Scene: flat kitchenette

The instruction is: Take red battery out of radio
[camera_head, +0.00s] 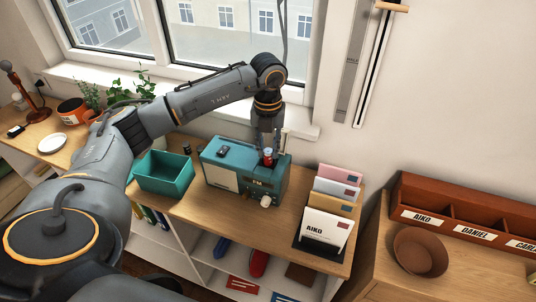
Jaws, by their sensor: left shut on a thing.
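The teal radio (217,181) stands upright on the wooden shelf top in the middle of the view. My left gripper (268,152) points down at the right part of the radio's top. It is shut on the red battery (267,158), which shows as a small red piece between the fingers. The battery's lower end is hidden, so I cannot tell whether it is still in the radio or just above it. A small dark item (222,153) lies on the radio's top at the left. My right gripper is not in view.
A teal open bin (165,187) stands left of the radio. A letter holder with envelopes (326,228) stands to the right. A brown bowl (421,251) and a named sorter (455,222) are on the right cabinet. The window and wall are close behind.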

